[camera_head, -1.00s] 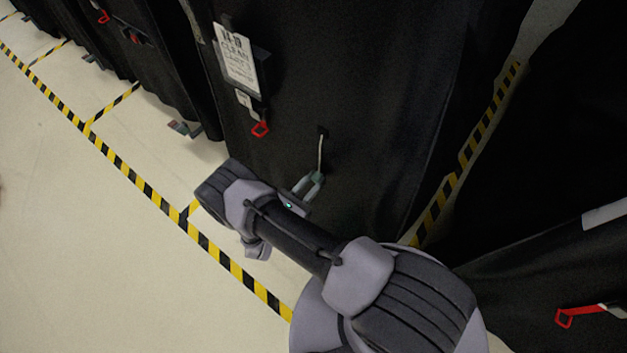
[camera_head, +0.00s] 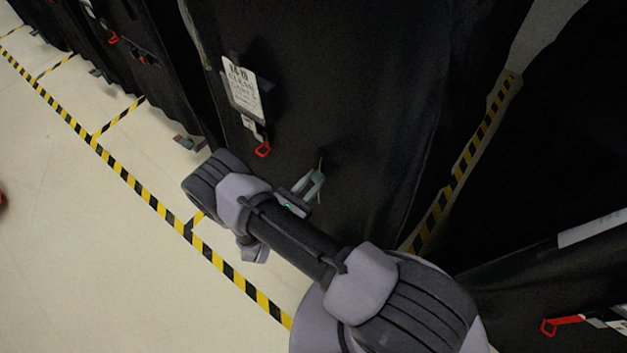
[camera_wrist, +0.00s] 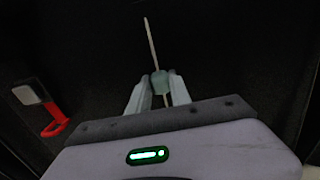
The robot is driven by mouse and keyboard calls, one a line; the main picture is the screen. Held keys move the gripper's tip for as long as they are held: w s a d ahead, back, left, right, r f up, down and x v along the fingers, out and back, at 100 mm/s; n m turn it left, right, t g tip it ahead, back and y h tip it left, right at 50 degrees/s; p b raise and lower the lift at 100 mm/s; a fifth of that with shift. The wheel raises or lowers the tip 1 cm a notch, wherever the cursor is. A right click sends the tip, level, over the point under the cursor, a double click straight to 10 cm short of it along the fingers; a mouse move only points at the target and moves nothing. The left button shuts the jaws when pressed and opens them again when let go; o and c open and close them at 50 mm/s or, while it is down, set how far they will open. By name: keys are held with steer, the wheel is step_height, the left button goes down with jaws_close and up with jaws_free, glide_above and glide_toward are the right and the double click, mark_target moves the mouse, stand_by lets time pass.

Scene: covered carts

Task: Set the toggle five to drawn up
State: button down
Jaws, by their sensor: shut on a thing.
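The toggle (camera_wrist: 160,83) is a small grey-green piece on a thin pale cord (camera_wrist: 150,42). In the wrist view my gripper (camera_wrist: 160,88) is shut on it, one finger on each side. The cord runs up from the toggle across black cloth, and a short piece shows below it between the fingers. In the head view my gripper (camera_head: 314,180) is in front of the black cart cover (camera_head: 340,90), with a short bit of cord (camera_head: 320,163) above the fingertips. The toggle is too small to make out there. I cannot read any number on it.
A white label card (camera_head: 243,88) and a red-ended tag (camera_head: 262,149) hang on the cover, left of my gripper. Another black cover stands at the right, with a red pull (camera_head: 562,322). Yellow-black tape (camera_head: 150,193) marks the floor. Pale floor lies open at the left.

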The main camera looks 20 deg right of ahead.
steer(key=c, duration=1.2)
jaws_free()
steer(key=shift+o, duration=0.2)
steer(key=p+v, duration=0.2)
steer(key=v, duration=1.5)
steer(key=shift+s+a, duration=0.15)
steer(key=shift+r, duration=0.1)
